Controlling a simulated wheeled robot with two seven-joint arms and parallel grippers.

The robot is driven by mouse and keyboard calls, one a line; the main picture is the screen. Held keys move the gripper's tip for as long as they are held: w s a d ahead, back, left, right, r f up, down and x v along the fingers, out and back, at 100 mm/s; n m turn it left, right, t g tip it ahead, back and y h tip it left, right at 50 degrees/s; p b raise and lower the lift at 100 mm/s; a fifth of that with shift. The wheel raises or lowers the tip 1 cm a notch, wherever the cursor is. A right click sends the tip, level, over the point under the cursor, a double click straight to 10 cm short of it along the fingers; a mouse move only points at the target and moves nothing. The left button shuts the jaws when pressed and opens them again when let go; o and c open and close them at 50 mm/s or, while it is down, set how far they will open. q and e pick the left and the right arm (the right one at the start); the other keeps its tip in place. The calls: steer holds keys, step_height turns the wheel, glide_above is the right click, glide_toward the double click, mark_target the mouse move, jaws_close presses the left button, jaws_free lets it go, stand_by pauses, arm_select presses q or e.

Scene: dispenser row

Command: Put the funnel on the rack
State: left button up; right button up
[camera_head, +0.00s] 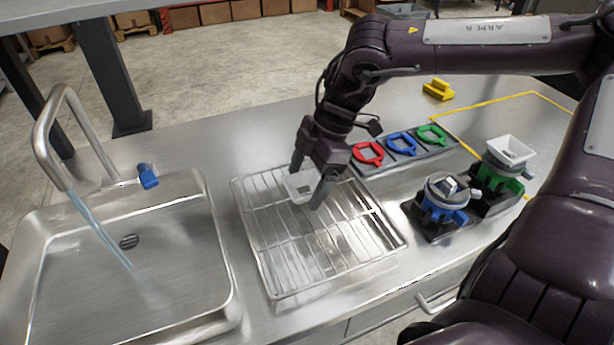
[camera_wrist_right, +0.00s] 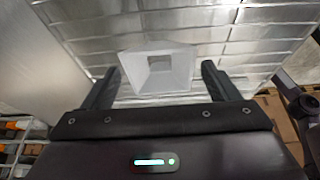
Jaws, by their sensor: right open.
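A white square funnel (camera_head: 300,187) is at the upper left part of the wire rack (camera_head: 284,290). It also shows in the right wrist view (camera_wrist_right: 158,72), with the rack's wires (camera_wrist_right: 240,30) behind it. My right gripper (camera_head: 307,188) is open above the rack, one finger on each side of the funnel. In the right wrist view both fingers (camera_wrist_right: 160,85) stand apart from the funnel with gaps. The right gripper partly hides the funnel in the head view. I cannot tell whether the funnel's underside touches the wires. My left gripper is not in view.
A sink (camera_head: 130,290) with a running faucet (camera_head: 70,110) lies left of the rack. Red (camera_head: 367,154), blue (camera_head: 401,143) and green (camera_head: 432,134) rings sit behind right. A blue dispenser (camera_head: 443,200) and a green one with a white funnel (camera_head: 511,150) stand right.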

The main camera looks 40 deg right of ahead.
steer(key=v, duration=1.2)
steer(key=shift+r, duration=0.15)
